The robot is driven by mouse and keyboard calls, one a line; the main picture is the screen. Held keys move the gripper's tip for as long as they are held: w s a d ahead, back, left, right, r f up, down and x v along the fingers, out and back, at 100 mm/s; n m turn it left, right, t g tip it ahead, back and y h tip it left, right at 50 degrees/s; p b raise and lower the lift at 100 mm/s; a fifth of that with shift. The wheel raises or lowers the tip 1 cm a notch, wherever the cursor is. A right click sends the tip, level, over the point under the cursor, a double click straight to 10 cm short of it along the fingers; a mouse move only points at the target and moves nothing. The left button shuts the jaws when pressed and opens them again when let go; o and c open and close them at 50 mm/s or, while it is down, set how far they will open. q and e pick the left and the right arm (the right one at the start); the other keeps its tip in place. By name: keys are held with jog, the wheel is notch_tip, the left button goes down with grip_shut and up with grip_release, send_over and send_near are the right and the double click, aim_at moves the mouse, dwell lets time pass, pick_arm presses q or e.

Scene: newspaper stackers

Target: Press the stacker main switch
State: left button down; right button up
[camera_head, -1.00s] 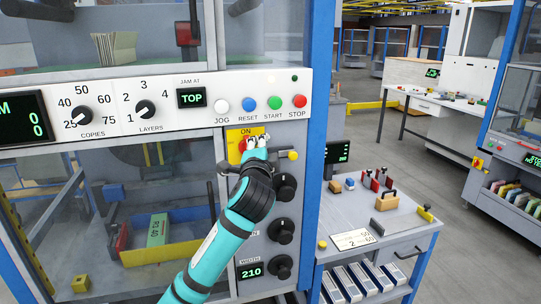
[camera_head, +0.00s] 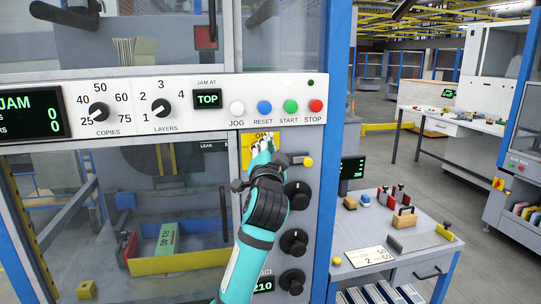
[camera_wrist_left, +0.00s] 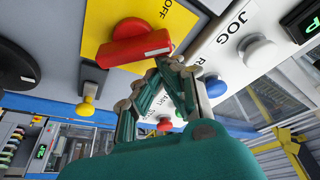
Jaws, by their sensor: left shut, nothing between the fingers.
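My left gripper (camera_head: 266,141) is in front of the plate, shut and empty. In the left wrist view its fingertips (camera_wrist_left: 172,66) are close beside the handle's right end, and I cannot tell whether they touch it. My right gripper is not in view.
Above are the JOG (camera_head: 237,108), RESET (camera_head: 264,107), START (camera_head: 290,106) and STOP (camera_head: 315,105) buttons. A yellow knob (camera_head: 308,161) and black dials (camera_head: 298,195) are right of and below my gripper. A side table (camera_head: 405,262) stands at the right.

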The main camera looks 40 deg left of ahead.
pick_arm(q)
jog(key=n+y+b, duration=0.1)
jog(key=n, duration=0.1)
jog(key=n+y+b, duration=0.1)
jog(key=n+b, duration=0.1)
jog(key=n, duration=0.1)
jog(key=s+n+g+b, duration=0.1)
jog(key=n+b, duration=0.1)
jog(key=shift+a+f+y, duration=0.2)
jog(key=shift+a+y, duration=0.2)
jog(key=n, duration=0.2)
jog(key=n+g+y+b, duration=0.1)
jog(key=shift+s+a, duration=0.2)
jog(key=shift+s, duration=0.05)
jog(key=shift+s+a+n+b, duration=0.15)
jog(key=shift+n+b, duration=0.15)
jog(key=shift+r, duration=0.15)
